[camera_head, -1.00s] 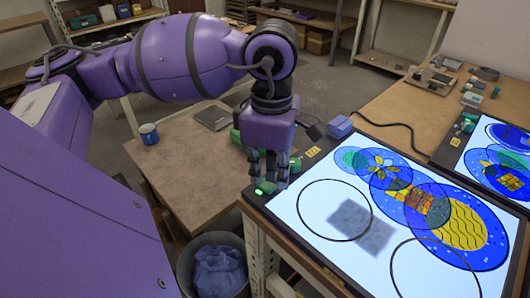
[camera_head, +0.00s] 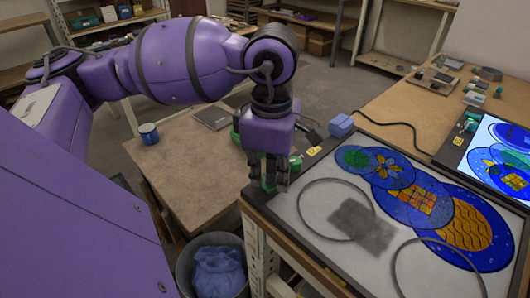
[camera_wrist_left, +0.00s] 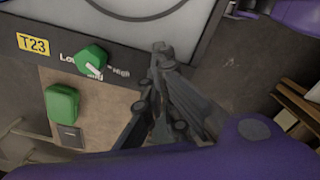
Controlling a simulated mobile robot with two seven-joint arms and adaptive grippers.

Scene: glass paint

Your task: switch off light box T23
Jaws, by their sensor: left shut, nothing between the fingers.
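Light box T23 (camera_head: 360,264) is dark, its panel a dull grey. Its yellow T23 label (camera_wrist_left: 33,43) shows in the left wrist view, beside a green knob (camera_wrist_left: 91,58) with a white pointer between the words Low and High. My left gripper (camera_head: 269,186) is shut and empty, pointing down at the box's near left corner; its fingers (camera_wrist_left: 160,58) are right of the knob in the wrist view. They hide part of the corner, and I cannot tell whether they touch it. No lit indicator shows there. My right gripper is not in view.
Coloured glass discs (camera_head: 405,205), a grey patch (camera_head: 362,226) and rings lie on the box. Another light box (camera_head: 486,135) at the right is lit. A blue block (camera_head: 341,125) stands behind T23. A bin (camera_head: 213,262) stands below, left.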

